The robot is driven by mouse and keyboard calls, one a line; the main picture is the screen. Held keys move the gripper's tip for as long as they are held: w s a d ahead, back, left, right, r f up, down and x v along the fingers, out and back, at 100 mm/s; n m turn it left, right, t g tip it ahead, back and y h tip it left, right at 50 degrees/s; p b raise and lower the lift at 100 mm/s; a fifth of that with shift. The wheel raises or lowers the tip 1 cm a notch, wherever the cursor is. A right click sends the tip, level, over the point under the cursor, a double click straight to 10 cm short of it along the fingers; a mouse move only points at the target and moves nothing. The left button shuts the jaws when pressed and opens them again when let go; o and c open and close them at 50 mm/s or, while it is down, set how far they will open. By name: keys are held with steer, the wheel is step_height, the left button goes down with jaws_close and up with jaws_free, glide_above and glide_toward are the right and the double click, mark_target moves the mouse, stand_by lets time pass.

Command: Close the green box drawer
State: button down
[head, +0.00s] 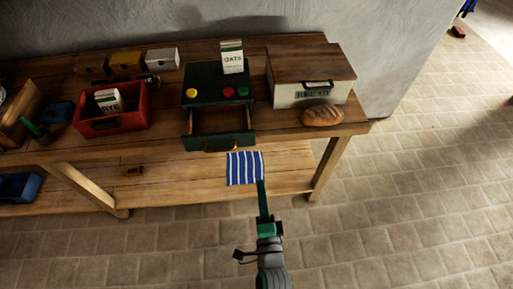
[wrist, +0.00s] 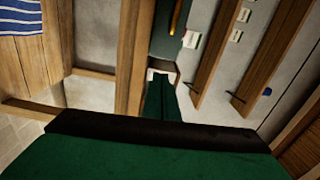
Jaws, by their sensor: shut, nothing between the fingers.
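The dark green box (head: 203,82) stands on the wooden bench, with yellow, red and green round knobs on top. Its drawer (head: 221,122) is pulled out toward the front, and its inside looks empty. A brass-coloured handle (head: 221,145) is on the drawer front; a similar handle (wrist: 176,17) shows at the top of the wrist view beside a dark green surface. My gripper (head: 261,183) is shut and empty, in front of the bench, below and to the right of the drawer handle, apart from it. Its green fingers (wrist: 162,78) also show in the wrist view.
An oats carton (head: 232,57) stands at the box's back. A red bin (head: 112,121) is to the left; a bread box (head: 310,93) and loaf (head: 322,115) are to the right. A striped cloth (head: 244,168) lies lower, near my gripper. The floor in front is clear.

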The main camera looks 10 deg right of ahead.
steer(key=w, duration=1.5)
steer(key=shift+r+m, duration=0.2)
steer(key=shift+m, duration=0.2)
